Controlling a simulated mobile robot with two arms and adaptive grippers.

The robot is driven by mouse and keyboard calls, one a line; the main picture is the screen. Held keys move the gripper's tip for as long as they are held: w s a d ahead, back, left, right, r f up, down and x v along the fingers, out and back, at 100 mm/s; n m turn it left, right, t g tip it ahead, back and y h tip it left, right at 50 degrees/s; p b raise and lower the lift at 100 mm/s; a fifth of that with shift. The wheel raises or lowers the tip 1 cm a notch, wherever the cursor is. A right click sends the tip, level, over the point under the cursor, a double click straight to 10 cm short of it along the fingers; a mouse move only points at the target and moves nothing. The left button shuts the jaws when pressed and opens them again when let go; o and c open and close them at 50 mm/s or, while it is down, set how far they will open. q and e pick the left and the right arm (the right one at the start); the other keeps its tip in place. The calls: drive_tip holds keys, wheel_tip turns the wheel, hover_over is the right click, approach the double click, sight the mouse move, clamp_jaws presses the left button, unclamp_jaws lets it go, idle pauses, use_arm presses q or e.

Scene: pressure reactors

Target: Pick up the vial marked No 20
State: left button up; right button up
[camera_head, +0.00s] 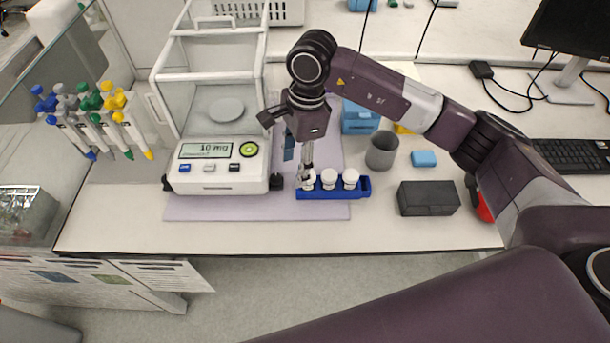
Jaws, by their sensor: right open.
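A blue rack (335,192) on the bench holds vials with white caps. The right vial (350,180) and the middle vial (329,179) stand upright and clear of my gripper. The left vial (309,184) is partly covered by my right gripper (304,178). The gripper points down from above, with its open fingers at this left vial's cap; I cannot tell whether they touch it. No number can be read on any vial, so I cannot tell which is No 20. My left gripper is not in view.
An analytical balance (217,178) reading 10 mg stands left of the rack. A grey cup (381,151), a blue block (424,158) and a black box (428,198) lie to the right. Coloured pipettes (98,118) hang at the left. The bench's front strip is clear.

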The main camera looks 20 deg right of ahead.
sight(311, 174)
drive_tip(key=shift+h, duration=0.8)
drive_tip(key=d, duration=0.1)
drive_tip(key=w+d, duration=0.1)
drive_tip(key=d, duration=0.2)
drive_tip(key=shift+w+r, duration=0.15)
drive_tip(key=shift+r, duration=0.15)
drive_tip(key=shift+s+f+p, duration=0.2)
drive_tip(key=shift+f+p, duration=0.45)
drive_tip(key=shift+f, duration=0.5)
drive_tip(key=f+p, duration=0.1)
drive_tip(key=f, duration=0.2)
drive_tip(key=f+p, duration=0.1)
drive_tip(key=shift+a+f+p, duration=0.25)
drive_tip(key=shift+a+p, duration=0.05)
drive_tip(key=shift+a, duration=0.1)
drive_tip(key=shift+f, duration=0.35)
drive_tip(key=shift+c, duration=0.4)
drive_tip(key=c, duration=1)
